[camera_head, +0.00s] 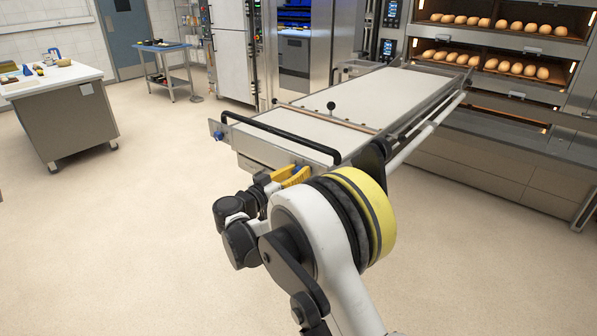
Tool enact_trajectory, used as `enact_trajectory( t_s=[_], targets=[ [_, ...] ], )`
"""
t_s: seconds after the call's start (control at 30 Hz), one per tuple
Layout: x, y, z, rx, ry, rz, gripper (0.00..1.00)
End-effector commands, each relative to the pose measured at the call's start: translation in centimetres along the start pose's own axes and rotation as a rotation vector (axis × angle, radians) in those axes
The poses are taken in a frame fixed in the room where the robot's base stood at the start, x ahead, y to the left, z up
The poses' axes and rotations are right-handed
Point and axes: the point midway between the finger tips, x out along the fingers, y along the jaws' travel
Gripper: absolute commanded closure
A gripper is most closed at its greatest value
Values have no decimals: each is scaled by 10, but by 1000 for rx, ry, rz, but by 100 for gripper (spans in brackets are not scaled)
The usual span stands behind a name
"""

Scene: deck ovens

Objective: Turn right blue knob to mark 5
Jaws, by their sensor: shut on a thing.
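The loader (300,129) is a long pale belt table with a black bar handle (281,136) across its near end. One blue knob (217,134) shows at the left corner of that end. My gripper (293,176), with yellow fingers, is at the near end panel below the handle, toward its right part. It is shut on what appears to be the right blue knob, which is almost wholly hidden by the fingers. The knob's pointer and the marks, including mark 5, cannot be made out.
Deck ovens with rows of loaves (495,67) stand at the back right. A work table (62,110) and a small blue-topped cart (163,47) stand at the left. The floor between them and the loader is clear. My arm covers the loader's near right corner.

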Motion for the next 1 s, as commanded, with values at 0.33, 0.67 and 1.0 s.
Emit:
enact_trajectory(
  t_s=[0.33,0.67,1.0],
  targets=[
    [0,1,-1,326,1,-1,100],
    [0,2,0,638,1,-1,100],
    [0,4,1,917,1,-1,100]
  ],
)
